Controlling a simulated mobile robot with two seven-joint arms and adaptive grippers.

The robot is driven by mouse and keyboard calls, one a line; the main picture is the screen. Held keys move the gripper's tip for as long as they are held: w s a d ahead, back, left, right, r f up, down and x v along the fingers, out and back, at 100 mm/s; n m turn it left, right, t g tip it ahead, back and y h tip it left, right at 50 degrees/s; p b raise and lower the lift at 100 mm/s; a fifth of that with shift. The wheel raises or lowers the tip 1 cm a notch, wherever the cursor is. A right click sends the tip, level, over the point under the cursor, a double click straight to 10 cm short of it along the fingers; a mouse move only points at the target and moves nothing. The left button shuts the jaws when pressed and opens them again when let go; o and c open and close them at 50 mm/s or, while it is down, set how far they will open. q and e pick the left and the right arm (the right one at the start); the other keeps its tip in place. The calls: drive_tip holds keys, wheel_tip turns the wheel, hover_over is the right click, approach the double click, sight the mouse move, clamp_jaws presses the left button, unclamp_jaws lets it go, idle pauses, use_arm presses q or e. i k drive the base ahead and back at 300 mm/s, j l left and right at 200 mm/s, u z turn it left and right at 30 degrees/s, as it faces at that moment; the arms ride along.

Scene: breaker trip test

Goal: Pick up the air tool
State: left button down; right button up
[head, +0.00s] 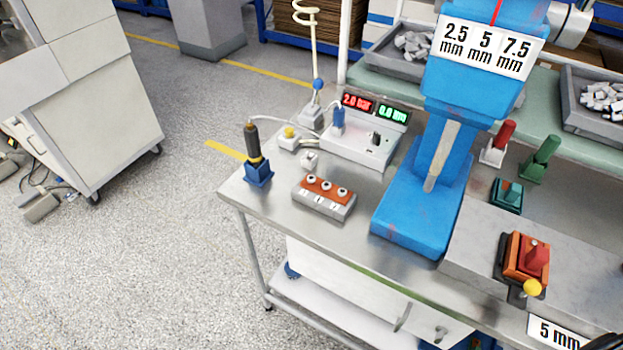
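The air tool appears to be the dark, upright tool (252,140) with a yellow band near its lower end. It stands in a small blue holder (258,173) at the left corner of the metal table (285,222). A thin pale hose or cable arches from near its top towards the small boxes on its right.
Right of the tool are a button box (324,197), a display unit (362,137) and a tall blue press (422,205). A coiled hose (313,45) hangs behind. Floor left of the table is clear up to a pale cabinet (85,110).

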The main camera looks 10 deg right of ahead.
sight(251, 135)
drive_tip(key=j+z, duration=0.6)
drive_tip(key=z, duration=0.15)
